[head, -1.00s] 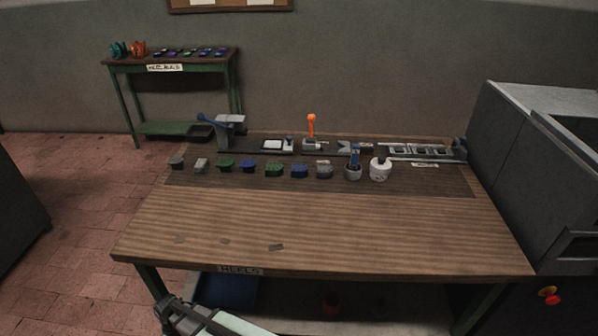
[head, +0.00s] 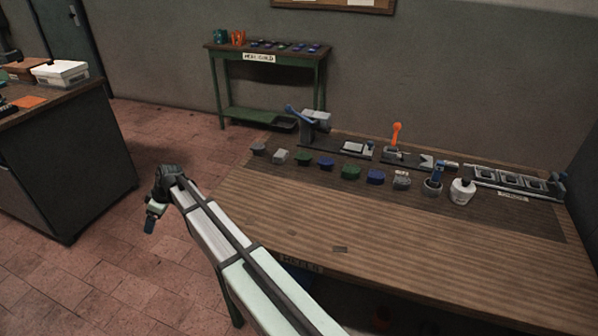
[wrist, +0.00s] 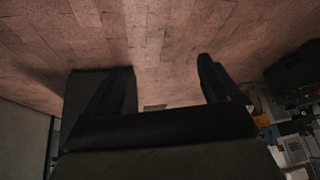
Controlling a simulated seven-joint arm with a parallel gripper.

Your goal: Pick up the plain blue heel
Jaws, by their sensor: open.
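Two blue heels sit in the row on the wooden workbench (head: 290,215): one blue heel (head: 326,163) left of the middle, another blue heel (head: 375,177) further right. They are too small in the head view to tell which is plain. My gripper (head: 150,224) hangs at the left in the head view, over the floor and well apart from the bench and the heels. In the wrist view my gripper (wrist: 163,82) is open, its two dark fingers wide apart with nothing between them. No heel shows in the wrist view.
Green heels (head: 303,158) and grey heels (head: 281,156) share the row. A white jar (head: 462,191) and a grey cup (head: 433,186) stand at its right end. A press (head: 316,122) stands behind. The bench front is mostly clear. A dark cabinet (head: 70,165) stands at left.

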